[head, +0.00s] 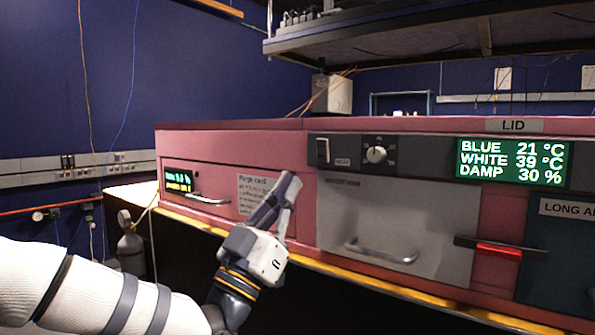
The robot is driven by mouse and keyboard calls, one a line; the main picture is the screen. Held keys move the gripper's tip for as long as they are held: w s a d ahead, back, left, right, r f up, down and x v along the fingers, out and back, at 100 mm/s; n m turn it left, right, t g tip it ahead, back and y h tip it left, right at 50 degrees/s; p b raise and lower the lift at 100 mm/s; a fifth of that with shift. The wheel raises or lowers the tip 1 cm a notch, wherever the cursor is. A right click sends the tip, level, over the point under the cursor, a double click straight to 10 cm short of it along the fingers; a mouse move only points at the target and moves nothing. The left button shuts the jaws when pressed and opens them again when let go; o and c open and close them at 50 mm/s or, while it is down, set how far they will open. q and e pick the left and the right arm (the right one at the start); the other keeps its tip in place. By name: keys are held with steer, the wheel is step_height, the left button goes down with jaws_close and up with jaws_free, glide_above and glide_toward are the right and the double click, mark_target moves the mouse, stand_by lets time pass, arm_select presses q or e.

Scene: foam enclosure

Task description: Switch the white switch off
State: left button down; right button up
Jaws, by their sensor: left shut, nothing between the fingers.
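A white rocker switch (323,151) sits at the left end of the dark control strip on the pink enclosure's front. Whether it is on or off is too small to tell. My left gripper (290,188) is shut and empty, its fingers pointing up in front of the pink panel, below and to the left of the switch. It appears apart from the switch. It partly covers a paper card (256,192) on the panel. My right gripper is not in the head view.
Right of the switch are a round knob (376,154) and a green display (511,162) reading BLUE 21, WHITE 39, DAMP 30. Below are a grey drawer front (395,220) with a bar handle (381,251) and a red-and-black latch (498,250). A shelf (430,35) hangs above.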

arm_select(q)
steer(key=shift+s+a+f+b, duration=0.1)
steer(key=shift+s+a+f, duration=0.2)
steer(key=shift+f, duration=0.55)
steer(key=shift+s+a+f+b, duration=0.1)
steer(key=shift+s+a+f, duration=0.2)
steer(key=shift+f, duration=0.6)
steer(key=shift+s+a+f+b, duration=0.15)
steer(key=shift+s+f, duration=0.25)
steer(key=shift+f, duration=0.45)
